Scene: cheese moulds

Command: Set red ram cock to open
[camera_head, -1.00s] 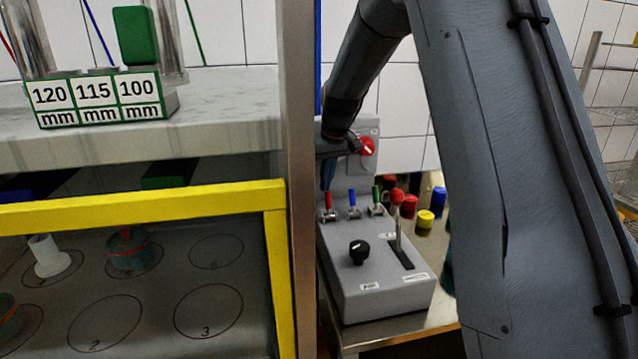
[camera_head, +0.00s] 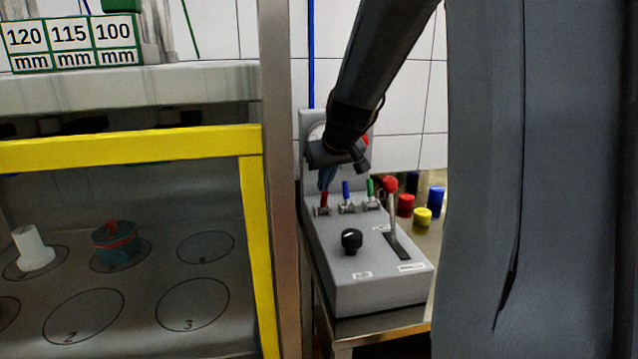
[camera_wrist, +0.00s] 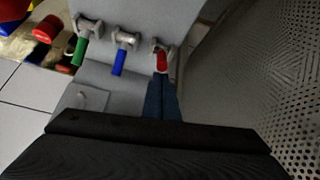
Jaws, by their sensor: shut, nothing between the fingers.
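The red ram cock (camera_head: 324,203) is at the left end of a row of three small cocks on the grey control box. Its red handle points up in the head view, much like the other two. In the wrist view the red handle (camera_wrist: 161,61) lies just beyond my fingertips. My gripper (camera_head: 326,182) is shut and empty, pointing down just above the red handle. In the wrist view the blue fingers (camera_wrist: 161,84) are together and reach close to the handle; I cannot tell whether they touch it.
The blue cock (camera_head: 347,196) and green cock (camera_head: 371,194) stand close to the right. The box (camera_head: 375,290) also carries a black knob (camera_head: 351,240) and a slotted lever (camera_head: 391,222). A yellow frame (camera_head: 130,148) and a metal post (camera_head: 281,180) stand to the left.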

